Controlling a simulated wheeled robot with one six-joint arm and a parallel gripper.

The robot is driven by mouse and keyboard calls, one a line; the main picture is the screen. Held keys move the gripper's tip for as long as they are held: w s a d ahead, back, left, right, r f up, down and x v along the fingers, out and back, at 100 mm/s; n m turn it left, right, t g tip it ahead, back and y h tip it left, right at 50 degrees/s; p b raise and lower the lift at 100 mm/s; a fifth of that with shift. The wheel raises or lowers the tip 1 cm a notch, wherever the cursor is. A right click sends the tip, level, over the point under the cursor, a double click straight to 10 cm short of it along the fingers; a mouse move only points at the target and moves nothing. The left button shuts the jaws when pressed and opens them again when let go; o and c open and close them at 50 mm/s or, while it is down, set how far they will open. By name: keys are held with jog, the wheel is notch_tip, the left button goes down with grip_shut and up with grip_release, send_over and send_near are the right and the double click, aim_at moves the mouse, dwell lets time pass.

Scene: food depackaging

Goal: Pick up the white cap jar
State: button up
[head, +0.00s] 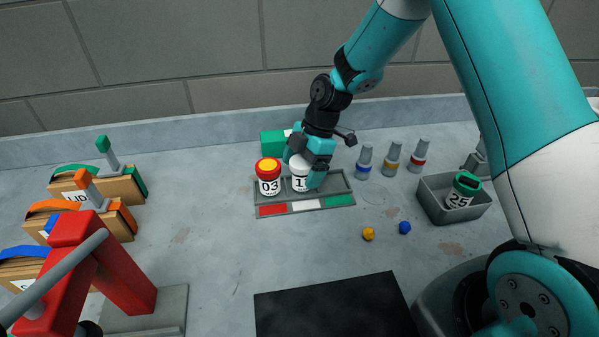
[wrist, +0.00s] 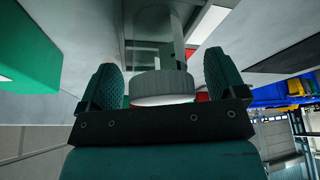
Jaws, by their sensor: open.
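The white cap jar (head: 299,184), with a number label partly covered by my gripper, stands in the grey tray (head: 338,186) with red, white and green strips along its front. My gripper (head: 306,165) is over this jar. In the wrist view, the jar's ridged white cap (wrist: 162,86) sits between the two open fingers of my gripper (wrist: 163,80), with a gap showing on each side.
A red-capped jar (head: 268,179) marked 03 stands close on the left in the same tray. A green box (head: 272,143) is behind. A grey bin (head: 436,204) at right holds a green-capped jar (head: 461,190). Several small bottles (head: 390,162) stand between.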

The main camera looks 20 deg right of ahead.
jog(key=shift+f, duration=0.15)
jog(key=shift+c, duration=0.3)
jog(key=c, duration=1)
